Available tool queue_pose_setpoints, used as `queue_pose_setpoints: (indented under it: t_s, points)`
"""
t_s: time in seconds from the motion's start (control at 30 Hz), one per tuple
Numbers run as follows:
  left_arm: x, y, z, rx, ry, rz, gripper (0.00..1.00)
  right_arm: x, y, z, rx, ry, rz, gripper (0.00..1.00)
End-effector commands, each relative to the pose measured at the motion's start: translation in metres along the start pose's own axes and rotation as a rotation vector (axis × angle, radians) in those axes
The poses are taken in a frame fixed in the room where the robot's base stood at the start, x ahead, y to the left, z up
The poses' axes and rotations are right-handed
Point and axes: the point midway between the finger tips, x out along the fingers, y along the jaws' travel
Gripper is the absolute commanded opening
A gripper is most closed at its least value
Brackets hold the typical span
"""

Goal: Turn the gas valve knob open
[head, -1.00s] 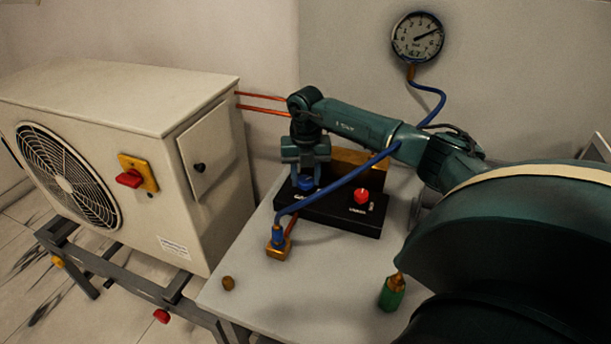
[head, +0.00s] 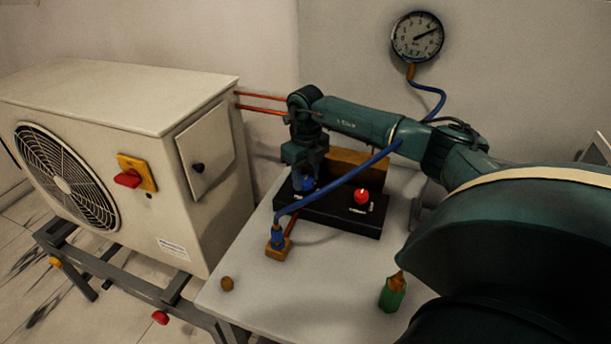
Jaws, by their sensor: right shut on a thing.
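The black manifold block (head: 336,220) stands on the table with two knobs. The blue knob (head: 303,184) is at its left end, with a label in front that is partly hidden. My right gripper (head: 304,178) points down over the blue knob and is shut on it. Its fingers cover part of the knob, so the knob's exact angle is hard to read. The red knob (head: 362,195) at the right end stands free. My left gripper is not in view.
A blue hose (head: 340,183) runs in front of my right arm to a brass fitting (head: 278,252). A brass cap (head: 227,284) and a green bottle-like item (head: 392,293) are on the table (head: 315,305). A gauge (head: 417,37) hangs behind. The outdoor unit (head: 120,110) stands left.

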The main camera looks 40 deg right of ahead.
Motion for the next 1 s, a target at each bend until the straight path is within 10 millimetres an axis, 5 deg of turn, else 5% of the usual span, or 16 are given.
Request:
queue_pose_setpoints:
  t_s: [0.5, 0.53, 0.77, 1.0]
  points:
    - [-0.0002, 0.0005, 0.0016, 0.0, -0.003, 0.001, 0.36, -0.0007, -0.0003, 0.0003, -0.018, -0.001, -0.001, 0.15]
    - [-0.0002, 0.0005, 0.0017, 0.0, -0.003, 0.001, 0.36, -0.0007, -0.0004, 0.0003, -0.018, -0.001, -0.001, 0.4]
    - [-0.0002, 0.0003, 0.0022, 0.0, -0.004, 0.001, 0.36, -0.0005, -0.0002, 0.0002, -0.017, -0.001, -0.001, 0.59]
    - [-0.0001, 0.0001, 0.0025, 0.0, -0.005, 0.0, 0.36, -0.0007, -0.0001, 0.0002, -0.016, -0.001, 0.0, 0.59]
